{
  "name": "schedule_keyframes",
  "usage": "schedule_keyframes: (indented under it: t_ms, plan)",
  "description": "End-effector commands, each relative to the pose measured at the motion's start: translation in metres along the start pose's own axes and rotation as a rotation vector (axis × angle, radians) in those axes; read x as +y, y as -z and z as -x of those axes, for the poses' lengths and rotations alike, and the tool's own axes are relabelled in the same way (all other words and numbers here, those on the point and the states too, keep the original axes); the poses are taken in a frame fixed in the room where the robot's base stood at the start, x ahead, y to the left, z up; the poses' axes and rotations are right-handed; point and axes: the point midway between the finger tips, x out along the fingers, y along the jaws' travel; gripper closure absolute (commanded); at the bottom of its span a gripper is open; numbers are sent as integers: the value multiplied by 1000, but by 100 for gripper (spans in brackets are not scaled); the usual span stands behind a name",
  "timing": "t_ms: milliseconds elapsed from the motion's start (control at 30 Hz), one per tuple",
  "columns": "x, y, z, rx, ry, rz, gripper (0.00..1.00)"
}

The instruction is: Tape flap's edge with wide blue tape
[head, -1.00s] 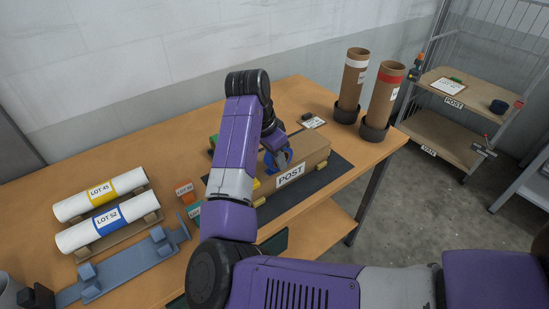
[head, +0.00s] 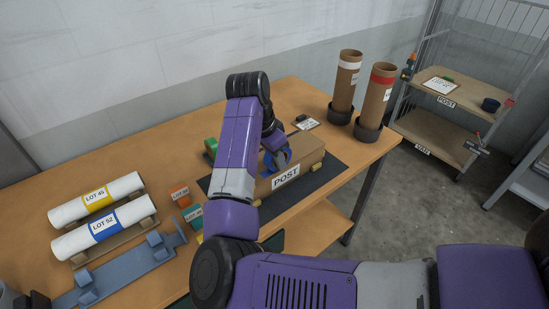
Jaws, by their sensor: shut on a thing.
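A long brown cardboard box (head: 305,160) with a white POST label (head: 286,176) lies on a dark mat (head: 325,181) on the wooden table. A roll of wide blue tape (head: 279,160) is at the box's left part, at the end of my arm. My gripper (head: 272,150) is shut on the blue tape, at or just above the box's top; contact with the box cannot be told. My arm hides most of the gripper, the left end of the box and the flap's edge.
A green roll (head: 211,147) and small LOT boxes (head: 180,195) stand left of my arm. Two white rolls (head: 104,225) lie on a cradle at the left, behind a blue-grey fixture (head: 125,270). Two cardboard tubes (head: 378,95) stand at the back right. A shelf rack (head: 440,130) stands beyond the table.

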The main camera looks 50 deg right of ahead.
Motion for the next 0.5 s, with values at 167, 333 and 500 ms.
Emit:
schedule_keyframes:
  t_ms: [167,333,500]
  plan:
    - [0,0,0,0,1,0,100]
    - [0,3,-1,1,0,0,100]
    - [0,9,-4,0,0,0,100]
